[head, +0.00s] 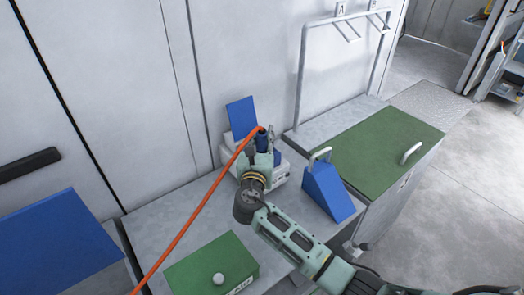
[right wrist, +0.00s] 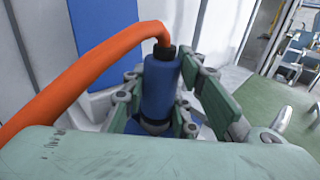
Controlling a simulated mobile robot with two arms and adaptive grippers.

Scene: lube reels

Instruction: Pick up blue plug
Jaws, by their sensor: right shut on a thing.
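The blue plug (right wrist: 160,88) stands upright in the right wrist view, with an orange cable (right wrist: 88,75) leaving its top and bending to the left. My right gripper (right wrist: 168,105) is shut on the blue plug, a finger on each side of it. In the head view the right gripper (head: 266,145) is at the white device (head: 284,178) on the grey bench, and the plug is mostly hidden by it. Whether the plug's lower end still sits in a socket is hidden. My left gripper is not in view.
A blue wedge with a handle (head: 328,190) stands just right of the device. A blue panel (head: 241,113) rises behind it. A green box with a knob (head: 212,268) is in front, and a green-topped cabinet (head: 375,140) is at right. The cable (head: 190,222) runs across the bench to the lower left.

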